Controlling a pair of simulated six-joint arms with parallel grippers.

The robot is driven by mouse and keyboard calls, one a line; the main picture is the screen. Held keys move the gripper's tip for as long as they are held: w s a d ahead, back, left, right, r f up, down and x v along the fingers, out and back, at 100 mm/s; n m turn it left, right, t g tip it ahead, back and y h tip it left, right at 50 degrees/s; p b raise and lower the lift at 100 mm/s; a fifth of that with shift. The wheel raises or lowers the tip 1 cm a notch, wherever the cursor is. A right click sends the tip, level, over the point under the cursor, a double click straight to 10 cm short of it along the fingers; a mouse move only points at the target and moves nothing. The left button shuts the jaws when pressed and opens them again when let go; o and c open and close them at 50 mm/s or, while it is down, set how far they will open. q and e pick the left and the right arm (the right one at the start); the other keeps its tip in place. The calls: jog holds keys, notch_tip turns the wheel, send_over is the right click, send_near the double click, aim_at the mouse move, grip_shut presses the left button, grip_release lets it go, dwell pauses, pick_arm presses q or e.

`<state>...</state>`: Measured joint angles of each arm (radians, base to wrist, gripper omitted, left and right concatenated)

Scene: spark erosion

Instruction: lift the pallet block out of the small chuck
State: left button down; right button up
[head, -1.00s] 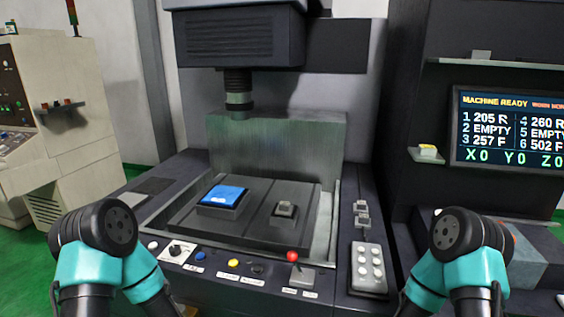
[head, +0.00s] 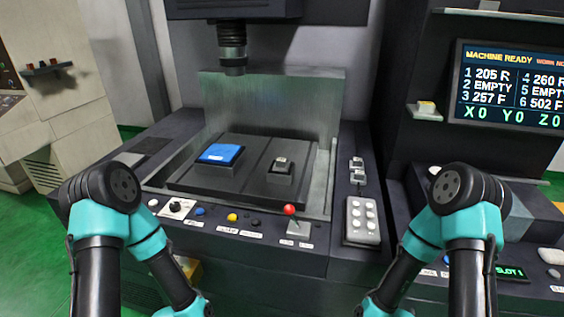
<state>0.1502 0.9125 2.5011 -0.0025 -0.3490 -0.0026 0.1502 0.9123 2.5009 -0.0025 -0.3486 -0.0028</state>
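In the head view a small dark grey block (head: 282,160), which looks like the pallet block, sits in the small chuck (head: 279,176) on the right half of the machine's worktable. The block has a paler spot on top. To its left, a blue-topped block (head: 220,153) sits on a larger dark base. Both my arms show at the lower left and lower right, but neither gripper is in the picture. Nothing of mine touches the block.
The machine's spindle (head: 232,60) hangs above the rear of the table. A front panel carries buttons and a red-knobbed lever (head: 289,211). A grey keypad (head: 362,220) stands to the right. A screen (head: 512,92) reads MACHINE READY. The table around the small chuck is clear.

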pick_arm(q)
jog(key=c, duration=1.8)
grip_release()
jog(key=o, duration=1.3)
jog(key=shift+w+d, duration=0.1)
